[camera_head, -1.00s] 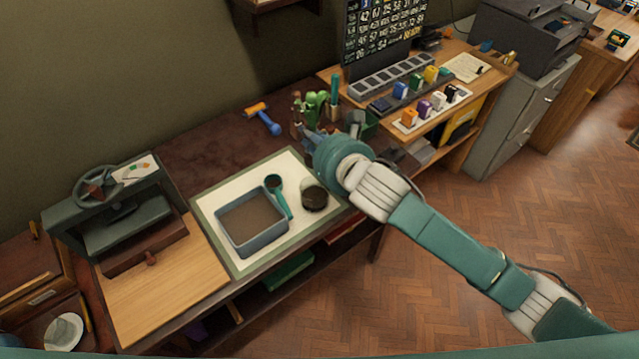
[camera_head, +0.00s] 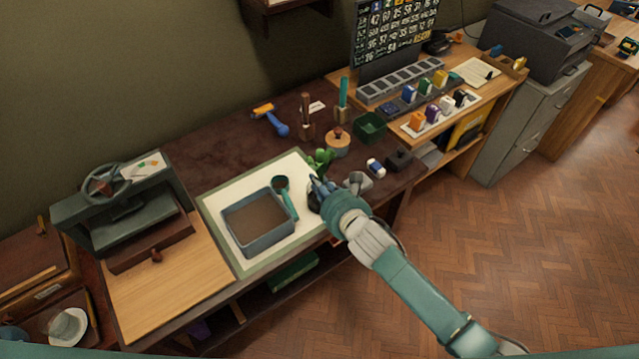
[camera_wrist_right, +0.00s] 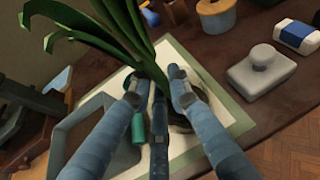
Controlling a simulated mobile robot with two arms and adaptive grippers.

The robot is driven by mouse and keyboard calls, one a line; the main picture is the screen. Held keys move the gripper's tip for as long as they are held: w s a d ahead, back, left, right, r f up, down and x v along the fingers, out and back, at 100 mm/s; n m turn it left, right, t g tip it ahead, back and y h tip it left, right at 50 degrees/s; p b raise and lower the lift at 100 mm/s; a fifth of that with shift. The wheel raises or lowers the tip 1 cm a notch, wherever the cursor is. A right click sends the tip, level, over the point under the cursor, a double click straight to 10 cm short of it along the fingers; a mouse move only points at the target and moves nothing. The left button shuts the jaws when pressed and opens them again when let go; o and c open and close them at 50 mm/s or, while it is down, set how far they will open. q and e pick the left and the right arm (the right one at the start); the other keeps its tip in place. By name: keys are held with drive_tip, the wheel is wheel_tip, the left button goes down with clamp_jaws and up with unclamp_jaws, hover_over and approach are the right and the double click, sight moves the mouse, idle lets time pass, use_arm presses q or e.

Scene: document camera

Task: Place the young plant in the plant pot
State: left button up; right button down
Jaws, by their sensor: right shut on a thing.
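The young plant (camera_head: 321,158), with long green leaves, is in my right gripper (camera_head: 318,184). In the right wrist view its leaves (camera_wrist_right: 95,22) rise at upper left, and the fingers (camera_wrist_right: 157,82) close around its lower part. The plant pot (camera_head: 313,201) is a small dark round pot on the mat, mostly hidden behind my gripper. In the right wrist view a dark part of it (camera_wrist_right: 180,124) shows behind the fingers. The plant is at or just above the pot; I cannot tell whether its base is inside. My left gripper is not in view.
A grey-blue tray of soil (camera_head: 258,249) and a teal scoop (camera_head: 287,198) lie left of the pot on the pale mat (camera_head: 222,207). A grey weight-like object (camera_head: 357,182), a white-and-blue block (camera_head: 376,168) and a round wooden-topped jar (camera_head: 337,144) stand behind and right.

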drive_tip(key=c, duration=1.9)
unclamp_jaws()
drive_tip(key=shift+f, duration=0.1)
